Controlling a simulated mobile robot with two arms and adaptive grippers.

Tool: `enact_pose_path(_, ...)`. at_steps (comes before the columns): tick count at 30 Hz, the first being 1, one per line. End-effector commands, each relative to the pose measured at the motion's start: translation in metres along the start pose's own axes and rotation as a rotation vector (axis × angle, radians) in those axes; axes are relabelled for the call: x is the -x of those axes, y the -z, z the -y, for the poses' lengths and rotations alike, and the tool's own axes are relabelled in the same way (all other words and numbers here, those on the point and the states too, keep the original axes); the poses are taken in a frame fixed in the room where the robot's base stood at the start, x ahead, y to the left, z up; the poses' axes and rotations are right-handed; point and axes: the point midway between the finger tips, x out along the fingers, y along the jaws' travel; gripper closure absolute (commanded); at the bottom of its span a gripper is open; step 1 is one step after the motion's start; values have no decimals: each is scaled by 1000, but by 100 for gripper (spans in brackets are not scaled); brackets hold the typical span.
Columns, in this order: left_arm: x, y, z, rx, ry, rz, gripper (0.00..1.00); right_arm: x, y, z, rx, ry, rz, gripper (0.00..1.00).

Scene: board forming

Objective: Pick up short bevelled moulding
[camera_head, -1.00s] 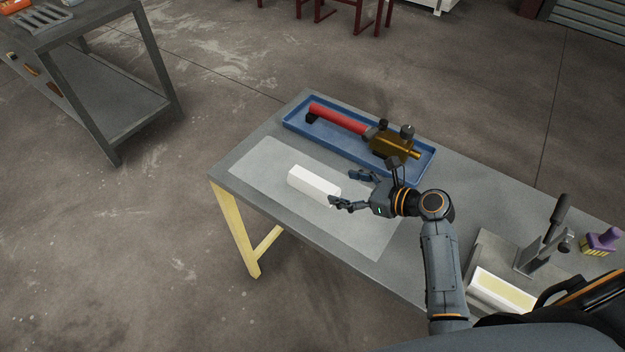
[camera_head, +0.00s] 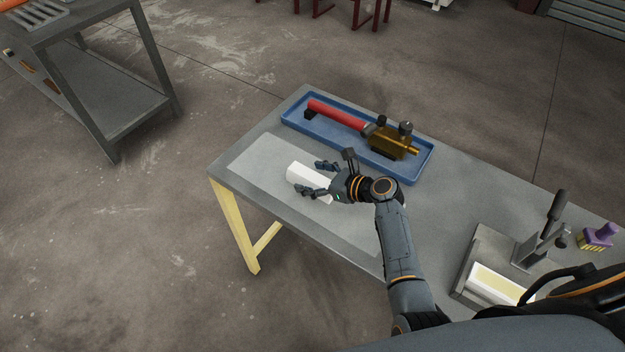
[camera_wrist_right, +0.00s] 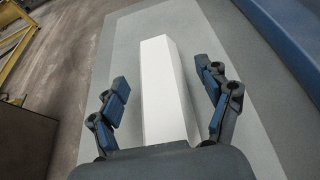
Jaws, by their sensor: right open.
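The short bevelled moulding (camera_head: 307,180) is a white block lying on a pale mat (camera_head: 260,158) on the grey table. My right gripper (camera_head: 313,178) is open, with one finger on each side of the moulding's near end. In the right wrist view the moulding (camera_wrist_right: 165,90) runs lengthwise between the open fingers (camera_wrist_right: 165,92). Gaps show on both sides, so the fingers do not touch it. The moulding's near end is hidden behind my gripper's palm. My left gripper is not in view.
A blue tray (camera_head: 290,120) with a red-handled brass tool (camera_head: 390,142) lies behind the moulding. A lever fixture (camera_head: 535,250) with another white piece (camera_head: 492,286) and a purple-topped brush (camera_head: 598,238) are at the right. The mat's left part is clear.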

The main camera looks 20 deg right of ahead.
Motion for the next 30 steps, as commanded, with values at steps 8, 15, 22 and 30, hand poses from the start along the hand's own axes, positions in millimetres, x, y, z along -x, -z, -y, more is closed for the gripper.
enact_pose_path(8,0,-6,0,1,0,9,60,0,0,0,0,0,0,63)
enact_pose_path(15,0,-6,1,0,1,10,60,1,0,0,0,0,1,88)
enact_pose_path(22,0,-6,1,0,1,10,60,2,-5,0,2,0,2,88)
enact_pose_path(30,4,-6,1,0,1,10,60,26,-38,-5,3,2,2,88)
